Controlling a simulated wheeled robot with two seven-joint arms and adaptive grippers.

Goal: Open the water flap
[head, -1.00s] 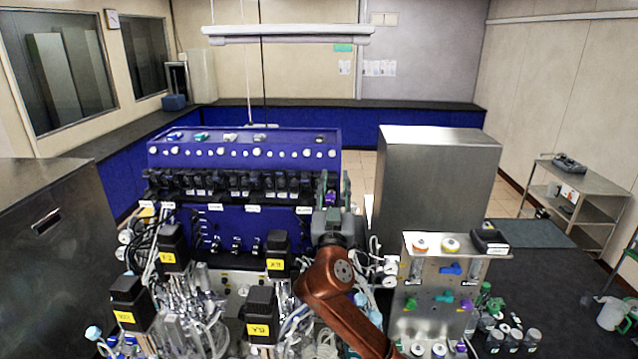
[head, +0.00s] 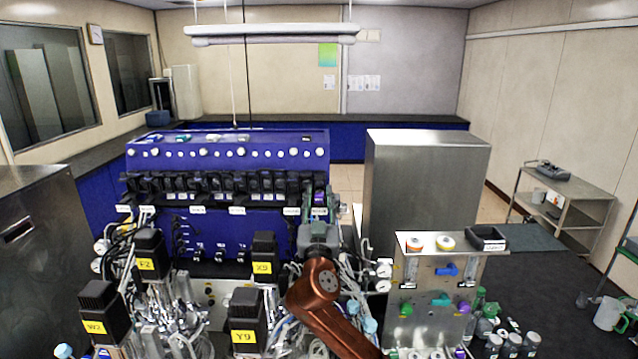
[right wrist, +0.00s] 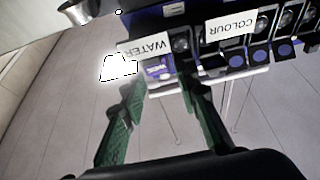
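The water flap is a small purple piece beside the white WATER label (right wrist: 157,47) in the right wrist view. This flap (right wrist: 158,70) is at the end of a row of dark flaps on the blue bioreactor console (head: 225,145). My right gripper (right wrist: 162,84) is open. Its two green fingers are on either side of the flap, and I cannot tell whether they touch it. In the head view the right gripper (head: 318,203) is at the right end of the flap row, with purple showing between its fingers. My left gripper is not in view.
The COLOUR label (right wrist: 238,26) and its flap are close beside the water flap. A tall steel cabinet (head: 425,190) and a metal valve panel (head: 435,285) stand to the right of my right arm. Black labelled motors (head: 148,252) and tubing crowd the front left.

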